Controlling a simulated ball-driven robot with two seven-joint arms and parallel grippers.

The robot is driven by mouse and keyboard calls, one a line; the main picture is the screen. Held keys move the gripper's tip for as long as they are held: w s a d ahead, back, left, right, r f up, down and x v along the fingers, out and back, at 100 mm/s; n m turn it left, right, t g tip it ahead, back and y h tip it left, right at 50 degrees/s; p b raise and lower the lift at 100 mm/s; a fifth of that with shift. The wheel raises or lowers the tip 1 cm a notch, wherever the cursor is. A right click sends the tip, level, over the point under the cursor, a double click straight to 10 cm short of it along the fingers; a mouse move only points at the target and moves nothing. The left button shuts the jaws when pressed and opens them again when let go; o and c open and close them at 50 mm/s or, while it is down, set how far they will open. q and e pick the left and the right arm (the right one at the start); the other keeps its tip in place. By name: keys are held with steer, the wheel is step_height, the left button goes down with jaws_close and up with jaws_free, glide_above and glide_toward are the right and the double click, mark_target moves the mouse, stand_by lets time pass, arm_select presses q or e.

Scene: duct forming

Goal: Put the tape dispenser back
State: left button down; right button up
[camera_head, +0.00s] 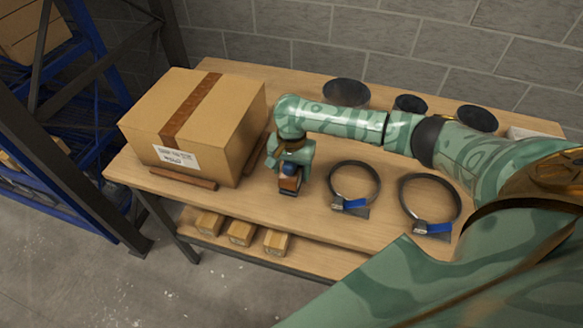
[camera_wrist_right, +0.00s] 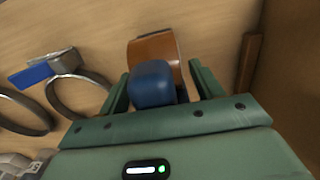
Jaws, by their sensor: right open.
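The tape dispenser (camera_head: 289,182), with a brown-orange body and a blue part, stands on the wooden table just right of the large cardboard box. My right gripper (camera_head: 290,166) is directly above it, pointing down, and partly covers it. In the right wrist view the dispenser (camera_wrist_right: 166,47) shows its blue part between the two green fingers of my right gripper (camera_wrist_right: 161,82). The fingers are open, one on each side, and I cannot tell whether they touch it. My left gripper is not in view.
The taped cardboard box (camera_head: 220,125) sits on wooden strips (camera_head: 181,179) at the table's left. Two ring clamps (camera_head: 353,204) (camera_head: 430,229) with blue parts lie to the right. Dark round pieces (camera_head: 346,92) are at the back by the block wall. Small boxes (camera_head: 240,234) sit on the lower shelf.

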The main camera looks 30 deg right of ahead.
step_height(320, 180, up, 12)
steer(key=p, duration=0.5)
steer(key=shift+r, duration=0.15)
